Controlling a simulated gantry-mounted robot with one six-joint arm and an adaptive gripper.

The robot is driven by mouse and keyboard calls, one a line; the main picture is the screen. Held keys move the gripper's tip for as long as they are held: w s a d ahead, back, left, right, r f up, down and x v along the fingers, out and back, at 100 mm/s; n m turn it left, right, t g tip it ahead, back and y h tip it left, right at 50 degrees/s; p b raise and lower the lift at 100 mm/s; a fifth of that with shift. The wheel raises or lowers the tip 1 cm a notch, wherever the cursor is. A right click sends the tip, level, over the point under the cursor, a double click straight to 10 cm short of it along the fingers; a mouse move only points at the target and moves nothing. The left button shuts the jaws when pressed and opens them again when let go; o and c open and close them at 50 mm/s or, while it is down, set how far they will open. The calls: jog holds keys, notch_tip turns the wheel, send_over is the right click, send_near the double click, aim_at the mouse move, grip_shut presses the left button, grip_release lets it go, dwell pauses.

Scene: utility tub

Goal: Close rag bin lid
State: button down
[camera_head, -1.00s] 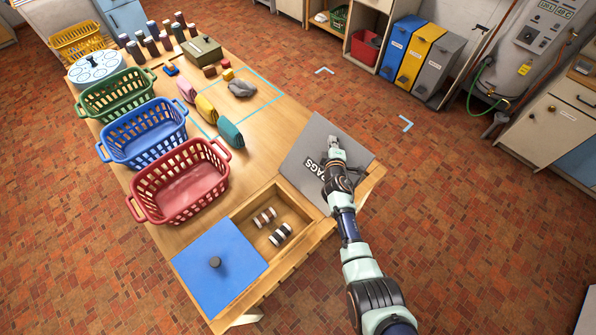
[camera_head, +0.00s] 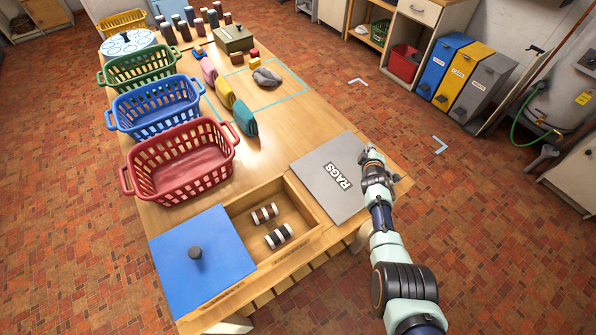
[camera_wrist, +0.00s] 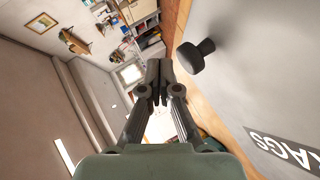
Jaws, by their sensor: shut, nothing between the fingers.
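The grey rag bin lid (camera_head: 325,175), marked RAGS, is at the right end of the wooden table and looks roughly level with the top. In the wrist view the lid (camera_wrist: 245,75) fills the right side, with its dark round knob (camera_wrist: 195,55) standing out from it. My gripper (camera_head: 370,152) is at the lid's right edge. In the wrist view my gripper's fingers (camera_wrist: 158,65) are together and empty, just left of the knob with a small gap visible. The knob is hidden behind my gripper in the head view. Whether the lid fully covers its bin cannot be told.
Red (camera_head: 190,165), blue (camera_head: 155,110) and green baskets (camera_head: 145,72) line the table's left edge.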

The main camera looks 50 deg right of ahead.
jog(key=shift+s+d+f+b, duration=0.1)
jog(key=shift+d+f+b, duration=0.15)
jog(key=shift+f+b, duration=0.5)
jog(key=shift+s+d+f+b, duration=0.1)
jog(key=shift+d+f+b, duration=0.1)
jog(key=shift+f+b, duration=0.55)
jog(key=shift+f, duration=0.15)
notch_tip(320, 180, up, 6)
jog(key=p, duration=0.7)
jog(key=shift+s, duration=0.1)
jog(key=s+a+r+p, duration=0.2)
jog(key=s+r+p, duration=0.3)
jog(key=p, duration=0.6)
jog(key=shift+s+r+p, duration=0.2)
jog(key=shift+s+p, duration=0.15)
jog(key=shift+s, duration=0.1)
